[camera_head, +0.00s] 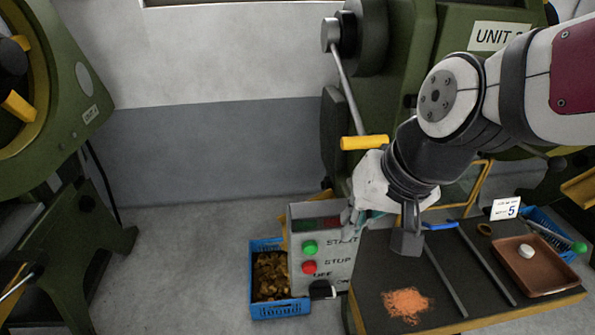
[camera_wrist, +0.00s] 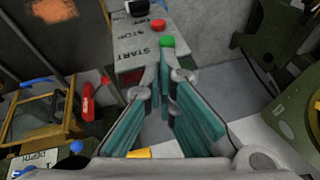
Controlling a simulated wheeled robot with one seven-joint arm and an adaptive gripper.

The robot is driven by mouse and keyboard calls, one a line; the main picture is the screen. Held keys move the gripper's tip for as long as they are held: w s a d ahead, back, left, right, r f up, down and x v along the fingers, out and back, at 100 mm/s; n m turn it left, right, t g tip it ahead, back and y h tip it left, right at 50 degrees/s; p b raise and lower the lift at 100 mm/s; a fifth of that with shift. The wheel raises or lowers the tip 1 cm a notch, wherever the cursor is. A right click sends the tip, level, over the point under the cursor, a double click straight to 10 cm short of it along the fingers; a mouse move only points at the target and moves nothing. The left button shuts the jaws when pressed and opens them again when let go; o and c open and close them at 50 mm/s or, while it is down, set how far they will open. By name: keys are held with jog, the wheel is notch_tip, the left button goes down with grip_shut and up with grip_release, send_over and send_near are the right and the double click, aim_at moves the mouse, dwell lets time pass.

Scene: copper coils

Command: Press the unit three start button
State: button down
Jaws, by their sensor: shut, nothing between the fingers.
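A grey control box (camera_head: 335,268) stands on the floor side of the green machine labelled "UNIT" (camera_head: 388,92); my arm partly covers the number. On its top face are a green START button (camera_head: 310,247), a red STOP button (camera_head: 309,267) and a black OFF/ON switch (camera_head: 322,290). My gripper (camera_head: 350,215) is over the box's back right part, its fingers partly hidden. In the wrist view the shut, empty fingertips (camera_wrist: 166,72) point at the green button (camera_wrist: 166,41), just short of it in the picture. Whether they touch it cannot be told.
A blue crate of copper-coloured pieces (camera_head: 255,304) sits left of the box. A dark table (camera_head: 380,260) with shavings, a tray and tools stands right. A yellow-handled lever (camera_head: 364,142) hangs near my wrist. Another green machine (camera_head: 85,90) stands left; floor between is clear.

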jog(key=w+a+f+m+h+p, duration=0.1)
jog(key=a+f+m+p, duration=0.3)
jog(key=a+f+p, duration=0.45)
jog(key=s+d+f+t+h+p, duration=0.3)
jog(key=s+f+t+h+p, duration=0.2)
jog(key=s+f+h, duration=0.1)
jog(key=shift+s+d+f+t+h+p, duration=0.15)
jog(key=shift+s+f+t+h+p, duration=0.2)
jog(key=shift+s+f, duration=0.45)
jog(key=shift+w+f, duration=0.15)
jog(key=shift+w, duration=0.25)
